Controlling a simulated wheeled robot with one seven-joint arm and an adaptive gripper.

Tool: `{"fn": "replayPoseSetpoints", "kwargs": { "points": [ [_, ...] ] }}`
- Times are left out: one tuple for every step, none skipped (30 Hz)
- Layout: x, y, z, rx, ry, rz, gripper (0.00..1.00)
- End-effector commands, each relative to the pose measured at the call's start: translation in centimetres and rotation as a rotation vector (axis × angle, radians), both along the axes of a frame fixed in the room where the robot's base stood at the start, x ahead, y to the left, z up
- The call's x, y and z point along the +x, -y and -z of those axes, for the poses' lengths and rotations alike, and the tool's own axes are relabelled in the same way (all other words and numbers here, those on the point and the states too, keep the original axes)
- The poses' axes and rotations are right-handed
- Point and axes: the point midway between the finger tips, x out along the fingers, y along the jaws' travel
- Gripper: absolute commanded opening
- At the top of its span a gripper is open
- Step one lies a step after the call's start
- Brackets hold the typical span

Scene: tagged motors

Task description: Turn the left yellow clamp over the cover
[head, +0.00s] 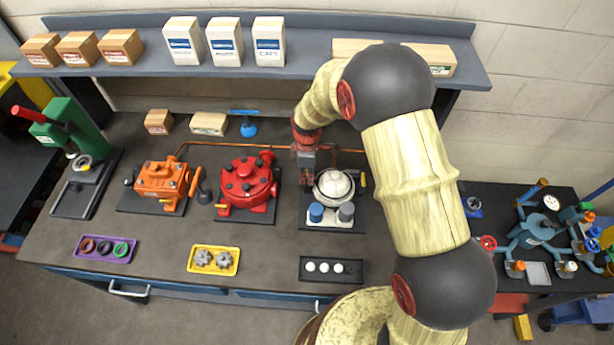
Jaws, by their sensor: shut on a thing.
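The white round cover (334,184) sits on the pump unit on a dark base plate (345,224), right of the red motor. A yellow clamp (363,180) stands upright at the cover's right side. My gripper (307,172) points down at the cover's left side and is shut. The left yellow clamp is hidden behind the gripper fingers, at the spot where they close. Two small cups, one blue (316,212) and one grey (346,212), stand at the front of the unit.
The red motor (247,188) is close on the left, with an orange motor (162,183) beyond it. A black tray (331,268) with white balls lies in front. A copper pipe (230,148) runs behind. My arm covers the bench to the right.

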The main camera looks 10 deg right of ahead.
Motion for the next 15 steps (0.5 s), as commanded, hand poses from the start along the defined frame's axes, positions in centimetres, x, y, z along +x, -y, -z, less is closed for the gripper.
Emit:
{"fn": "replayPoseSetpoints", "kwargs": {
  "points": [
    [0.10,0.00,-0.08,0.000,0.002,-0.001,0.00],
    [0.11,0.00,-0.08,-0.001,0.003,-0.001,0.00],
    [0.10,0.01,-0.08,0.000,0.002,-0.001,0.14],
    [0.10,0.01,-0.08,0.000,0.002,-0.001,0.16],
    [0.10,0.01,-0.08,0.000,0.002,-0.001,0.17],
    [0.09,0.01,-0.07,0.000,0.002,-0.001,0.20],
    [0.09,0.01,-0.07,0.000,0.002,-0.001,0.21],
    [0.08,0.00,-0.06,0.000,0.002,0.000,0.23],
    [0.07,0.00,-0.05,0.000,0.002,0.000,0.25],
    [0.06,0.00,-0.05,0.000,0.002,0.000,0.27],
    [0.06,0.01,-0.04,0.000,0.001,0.000,0.29],
    [0.05,0.01,-0.03,0.000,0.001,0.000,0.31],
    [0.04,0.01,-0.03,0.000,0.001,0.000,0.32],
    [0.04,0.01,-0.03,0.000,0.001,0.000,0.32],
    [0.03,0.01,-0.02,0.000,0.001,0.000,0.32]
  ]
}}
